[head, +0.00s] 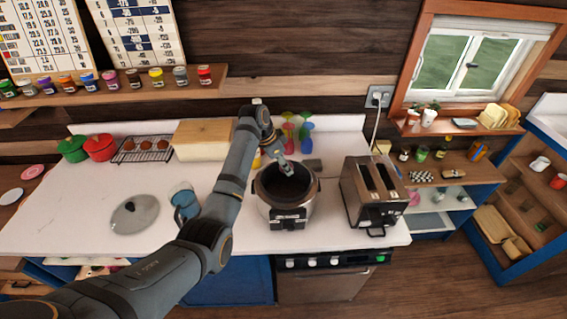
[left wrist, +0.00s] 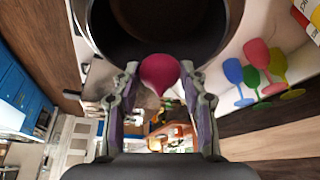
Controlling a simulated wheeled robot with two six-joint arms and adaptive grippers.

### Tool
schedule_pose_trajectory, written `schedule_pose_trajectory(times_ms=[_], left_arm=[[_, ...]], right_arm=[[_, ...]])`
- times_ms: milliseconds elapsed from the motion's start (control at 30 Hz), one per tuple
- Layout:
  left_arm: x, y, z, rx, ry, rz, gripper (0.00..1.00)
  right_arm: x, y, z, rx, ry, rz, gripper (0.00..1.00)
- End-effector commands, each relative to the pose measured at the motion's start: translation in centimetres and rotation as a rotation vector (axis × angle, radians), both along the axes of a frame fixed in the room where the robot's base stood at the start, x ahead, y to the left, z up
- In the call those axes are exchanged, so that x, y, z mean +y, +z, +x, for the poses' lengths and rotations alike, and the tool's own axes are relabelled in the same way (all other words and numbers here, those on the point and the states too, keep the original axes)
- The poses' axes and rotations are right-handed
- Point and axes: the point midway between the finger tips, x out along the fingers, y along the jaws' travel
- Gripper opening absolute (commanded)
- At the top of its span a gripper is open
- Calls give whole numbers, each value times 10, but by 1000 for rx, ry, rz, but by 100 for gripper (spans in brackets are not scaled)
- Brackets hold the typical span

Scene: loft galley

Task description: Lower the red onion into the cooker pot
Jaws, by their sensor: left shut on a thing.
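The cooker pot (head: 286,203) stands open on the white counter, steel-sided with a dark inside. My left gripper (head: 284,166) is over its mouth, near the far rim. In the left wrist view my left gripper (left wrist: 160,92) is shut on the red onion (left wrist: 159,72), which sits between the fingertips. The dark pot opening (left wrist: 158,25) lies just beyond the onion in that view. The onion is hidden in the head view. I cannot tell how far it is above the pot's floor. My right gripper is not in view.
A steel toaster (head: 374,194) stands close to the right of the pot. A blue mug (head: 185,203) and a round lid (head: 135,214) lie to the left. Coloured goblets (head: 297,128) stand behind the pot, and a wooden box (head: 201,139) is behind my arm.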

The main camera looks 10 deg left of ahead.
Motion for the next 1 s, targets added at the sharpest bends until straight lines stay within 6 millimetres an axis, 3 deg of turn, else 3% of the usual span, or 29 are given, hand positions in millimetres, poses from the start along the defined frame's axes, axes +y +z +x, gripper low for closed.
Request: schedule_pose_trajectory(times_ms=[1000], left_arm=[[0, -62, 0, 1, 0, 0, 12]], right_arm=[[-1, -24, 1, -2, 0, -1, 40]])
